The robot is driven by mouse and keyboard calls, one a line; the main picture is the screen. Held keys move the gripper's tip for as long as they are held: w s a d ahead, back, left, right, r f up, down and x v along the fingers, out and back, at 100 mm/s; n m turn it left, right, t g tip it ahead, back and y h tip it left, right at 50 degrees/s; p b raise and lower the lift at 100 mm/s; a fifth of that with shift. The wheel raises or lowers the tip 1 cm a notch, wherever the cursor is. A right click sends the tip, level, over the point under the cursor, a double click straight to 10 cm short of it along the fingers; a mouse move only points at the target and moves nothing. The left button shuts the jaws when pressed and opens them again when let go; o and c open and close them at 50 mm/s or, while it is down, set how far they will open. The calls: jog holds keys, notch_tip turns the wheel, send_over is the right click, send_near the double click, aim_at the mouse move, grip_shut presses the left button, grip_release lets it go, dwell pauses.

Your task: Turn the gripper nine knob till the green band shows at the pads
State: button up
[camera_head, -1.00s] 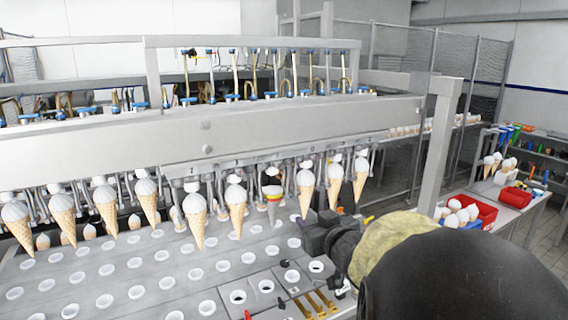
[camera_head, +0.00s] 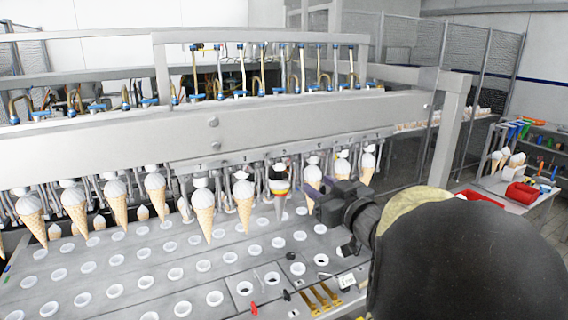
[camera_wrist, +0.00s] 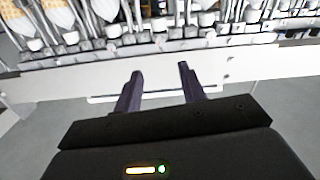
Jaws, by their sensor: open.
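A grey cone with coloured bands (camera_head: 279,192) hangs in the row under the machine's beam, between plain wafer cones. Yellow and red show on it; I cannot make out a green band at the pads. Its knob is too small to tell. My gripper (camera_head: 312,194) is just right of and in front of this cone, apart from it, and hides part of the neighbouring cone. In the wrist view my gripper's two dark fingers (camera_wrist: 160,80) stand apart with nothing between them. A pale rail (camera_wrist: 225,72) crosses behind the fingers there.
Several wafer cones (camera_head: 208,212) hang along the row on both sides. Below is a grey plate (camera_head: 140,272) with rows of white-rimmed holes. A post (camera_head: 450,125) stands at the right. A side table with a red bin (camera_head: 522,193) is farther right.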

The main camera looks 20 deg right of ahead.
aim_at(288, 162)
jog(key=w+p, duration=0.1)
jog(key=w, duration=0.3)
jog(key=w+p, duration=0.1)
jog(key=w, duration=0.3)
jog(key=w+p, duration=0.1)
jog(key=w, duration=0.4)
jog(key=shift+a+r+p, duration=0.1)
jog(key=shift+a+p, duration=0.2)
jog(key=shift+w, duration=0.55)
jog(key=shift+s, duration=0.1)
grip_shut()
